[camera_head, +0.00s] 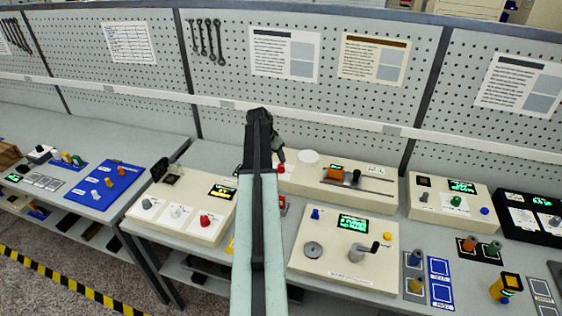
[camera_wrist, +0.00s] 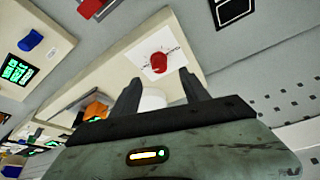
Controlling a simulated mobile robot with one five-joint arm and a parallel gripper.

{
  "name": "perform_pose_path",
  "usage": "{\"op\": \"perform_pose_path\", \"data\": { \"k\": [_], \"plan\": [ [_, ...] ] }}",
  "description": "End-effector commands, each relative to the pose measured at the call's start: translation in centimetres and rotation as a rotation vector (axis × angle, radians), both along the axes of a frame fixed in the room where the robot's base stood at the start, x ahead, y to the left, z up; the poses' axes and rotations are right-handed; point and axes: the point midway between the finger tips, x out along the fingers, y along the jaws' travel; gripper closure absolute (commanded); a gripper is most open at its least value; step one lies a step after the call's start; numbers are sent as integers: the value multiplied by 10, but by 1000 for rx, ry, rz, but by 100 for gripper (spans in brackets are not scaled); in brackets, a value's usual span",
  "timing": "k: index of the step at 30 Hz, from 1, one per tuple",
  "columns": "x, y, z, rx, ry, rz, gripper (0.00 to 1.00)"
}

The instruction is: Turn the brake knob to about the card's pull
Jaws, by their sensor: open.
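A red knob (camera_wrist: 159,62) on a white dial plate (camera_wrist: 150,72) with printed marks shows in the wrist view and looks like the brake knob. It stands on a cream box (camera_wrist: 195,38). My gripper (camera_wrist: 160,92) is open and empty, its two dark fingers apart with the knob beyond their tips.
A front cream box carries a blue knob (camera_head: 315,213), a green display (camera_head: 353,224) and a crank (camera_head: 364,250). A box with several knobs (camera_head: 205,220) stands left.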

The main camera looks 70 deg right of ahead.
Motion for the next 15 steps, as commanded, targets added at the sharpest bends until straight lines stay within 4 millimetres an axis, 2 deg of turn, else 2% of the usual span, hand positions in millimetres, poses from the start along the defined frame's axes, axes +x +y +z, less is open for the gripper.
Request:
{"op": "perform_pose_path", "data": {
  "k": [5, 8, 15],
  "plan": [
    [-3, -3, -3, -1, -1, -7, 47],
    [-3, -5, -12, -1, -1, -5, 47],
    [-7, -19, -52, -1, 0, -4, 47]
  ]
}}
